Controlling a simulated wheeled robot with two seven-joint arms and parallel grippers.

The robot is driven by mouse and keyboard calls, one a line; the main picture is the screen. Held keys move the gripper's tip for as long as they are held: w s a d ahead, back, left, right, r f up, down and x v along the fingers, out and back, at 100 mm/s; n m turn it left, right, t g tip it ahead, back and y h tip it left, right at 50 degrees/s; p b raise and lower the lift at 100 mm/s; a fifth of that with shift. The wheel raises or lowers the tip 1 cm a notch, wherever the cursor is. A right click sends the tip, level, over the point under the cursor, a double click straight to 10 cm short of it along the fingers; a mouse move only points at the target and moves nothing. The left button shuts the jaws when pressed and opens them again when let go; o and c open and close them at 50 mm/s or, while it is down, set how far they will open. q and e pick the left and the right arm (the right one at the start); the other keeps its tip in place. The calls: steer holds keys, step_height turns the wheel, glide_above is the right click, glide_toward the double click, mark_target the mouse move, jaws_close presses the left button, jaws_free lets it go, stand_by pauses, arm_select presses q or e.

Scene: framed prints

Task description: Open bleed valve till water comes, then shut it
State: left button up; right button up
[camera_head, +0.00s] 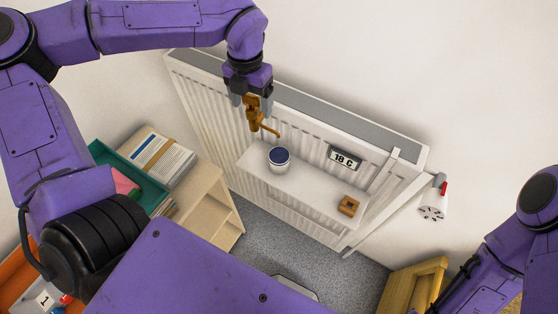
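A white radiator (185,75) stands against the wall. A brass fitting with a thin spout (265,127), which looks like the bleed valve, sits at its front near the top. My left gripper (251,100) points down at the fitting, with its fingers around the brass top; whether they press on it I cannot tell. A white cup with a dark blue inside (279,159) stands on a white shelf (310,192) below the spout. No water stream can be made out. My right arm comes in at the lower right, and its gripper is out of view.
A small brown block with a hollow (349,206) lies on the shelf, under a display reading 18 C (345,158). A white knob with a red part (433,205) is at the right. A wooden cabinet (213,205) with a green tray (150,190) stands left; a yellow wooden piece (412,285) lower right.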

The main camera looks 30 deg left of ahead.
mark_target(253, 97)
arm_select(q)
steer(key=shift+r, duration=0.1)
step_height(253, 97, up, 10)
steer(key=b, duration=0.2)
steer(key=shift+f+b, duration=0.2)
steer(key=shift+b, duration=0.2)
steer(key=shift+r, duration=0.4)
step_height(253, 97, down, 3)
steer(key=t+b, duration=0.1)
steer(key=b, duration=0.5)
steer(key=shift+s+d, duration=0.1)
steer(key=shift+s, duration=0.05)
steer(key=b, duration=0.2)
steer(key=t+b, duration=0.1)
steer(key=shift+s+d+f+b, duration=0.2)
steer(key=shift+s+f+b, duration=0.1)
steer(key=shift+s+b, duration=0.1)
steer(key=f+t, duration=0.1)
steer(key=f, duration=0.1)
steer(key=f+b, duration=0.1)
steer(key=f, duration=0.1)
steer(key=w+f+t, duration=0.1)
steer(key=f, duration=0.1)
steer(key=shift+a+f+t+b, duration=0.3)
